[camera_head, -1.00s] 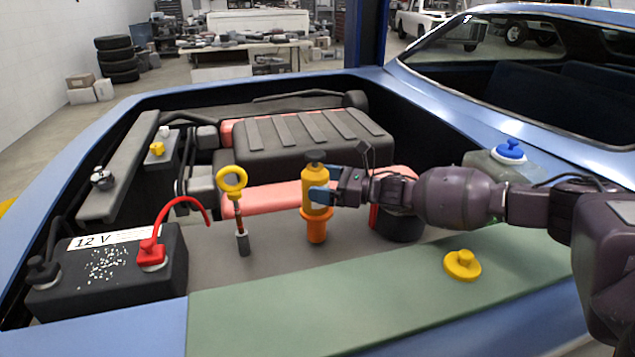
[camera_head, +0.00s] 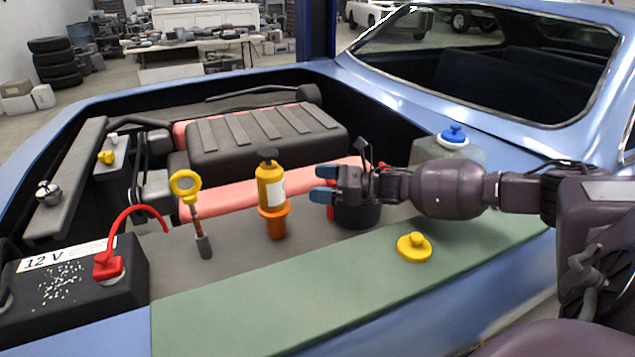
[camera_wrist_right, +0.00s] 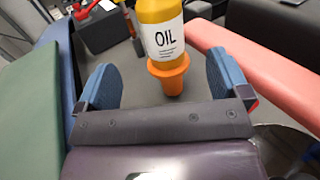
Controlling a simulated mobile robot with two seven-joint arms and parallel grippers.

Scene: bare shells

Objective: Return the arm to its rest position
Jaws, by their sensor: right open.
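My right gripper (camera_head: 323,184) is open and empty, with blue fingertips pointing left. It is apart from the yellow oil bottle (camera_head: 270,187), which stands upright in an orange funnel (camera_head: 275,224) to the left of the fingers. In the right wrist view the bottle (camera_wrist_right: 160,33) with its OIL label is beyond the two open fingers (camera_wrist_right: 160,87), and nothing is between them. My right arm reaches in from the right over the engine bay. My left gripper is not in view.
A yellow dipstick (camera_head: 186,186) stands left of the bottle, near the 12 V battery (camera_head: 70,285) with its red cable. A yellow cap (camera_head: 414,247) lies on the green fender mat (camera_head: 300,300). A blue-capped reservoir (camera_head: 450,150) is behind my right arm.

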